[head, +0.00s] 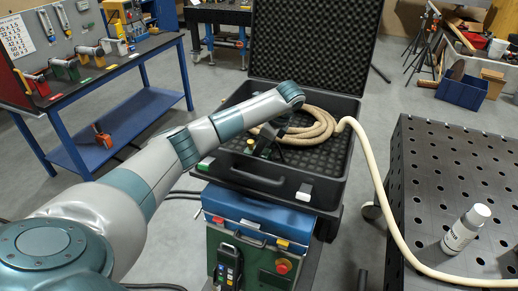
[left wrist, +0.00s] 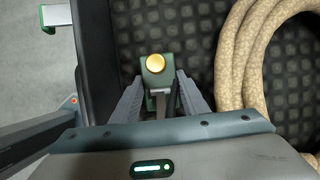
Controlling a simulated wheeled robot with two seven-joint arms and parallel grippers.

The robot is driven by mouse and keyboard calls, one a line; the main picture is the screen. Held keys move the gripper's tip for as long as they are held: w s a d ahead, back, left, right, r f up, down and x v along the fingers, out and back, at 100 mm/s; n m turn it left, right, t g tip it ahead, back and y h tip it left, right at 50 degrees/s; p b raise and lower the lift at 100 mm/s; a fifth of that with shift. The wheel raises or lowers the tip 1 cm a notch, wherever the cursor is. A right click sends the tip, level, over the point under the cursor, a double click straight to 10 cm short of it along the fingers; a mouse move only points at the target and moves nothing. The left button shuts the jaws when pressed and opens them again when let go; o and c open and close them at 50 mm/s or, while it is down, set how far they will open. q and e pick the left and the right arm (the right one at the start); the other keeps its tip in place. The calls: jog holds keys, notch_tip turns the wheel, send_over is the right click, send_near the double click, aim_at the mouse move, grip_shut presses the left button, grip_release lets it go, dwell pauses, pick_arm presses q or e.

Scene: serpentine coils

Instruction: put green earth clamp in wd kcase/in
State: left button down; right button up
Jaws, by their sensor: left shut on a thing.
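The open black case (head: 331,190) stands in the middle of the head view, with egg-crate foam inside and its lid raised at the back. My left gripper (head: 262,143) reaches down into its left part. In the left wrist view, my left gripper (left wrist: 158,98) is shut on the green earth clamp (left wrist: 153,82), which has a round brass-coloured spot on top. The clamp is over the foam, close to the case's left wall; I cannot tell whether it touches the foam. In the head view the clamp is mostly hidden by my arm. My right gripper is not in view.
A beige coiled hose (head: 322,128) lies in the case, and its tail runs over the right rim to the perforated table (head: 440,165). A white bottle (head: 466,228) stands there. A blue and green machine (head: 262,218) is in front of the case. A blue workbench (head: 120,62) stands left.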

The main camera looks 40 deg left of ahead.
pick_arm(q)
jog(key=c, duration=1)
grip_release()
jog(key=shift+c, duration=0.2)
jog(key=shift+r, duration=0.1)
jog(key=shift+b+v, duration=0.8)
jog(key=shift+v, duration=5.15)
